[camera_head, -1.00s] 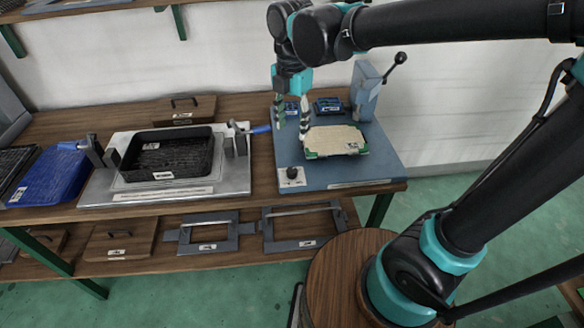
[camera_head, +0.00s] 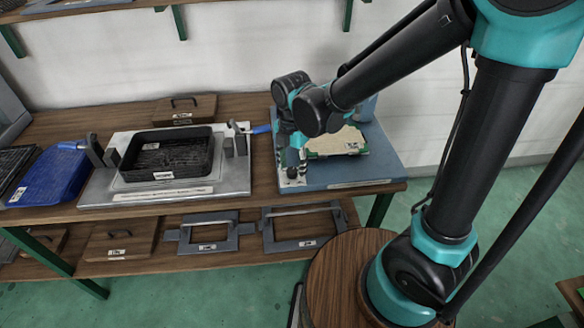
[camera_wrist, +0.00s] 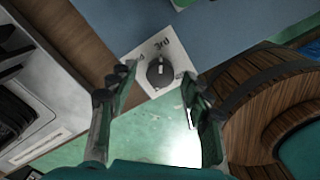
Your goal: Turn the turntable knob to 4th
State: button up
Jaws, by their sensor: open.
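The black knob (camera_wrist: 159,72) sits on a white label plate at the front corner of the blue turntable base in the wrist view. My gripper (camera_wrist: 160,76) is open, with one fingertip on each side of the knob in the picture; a gap shows on both sides. In the head view my gripper (camera_head: 291,168) is low over the front left corner of the blue base (camera_head: 350,174) and hides the knob; part of the white plate (camera_head: 291,184) shows.
A beige panel with green edges (camera_head: 340,142) lies on the blue base, right of my gripper. A black tray (camera_head: 167,152) sits in a clamp fixture to the left. A blue tray (camera_head: 50,176) is farther left. Frames lie on the lower shelf.

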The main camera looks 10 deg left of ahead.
jog(key=shift+f, duration=0.45)
grip_shut()
dwell(0.3)
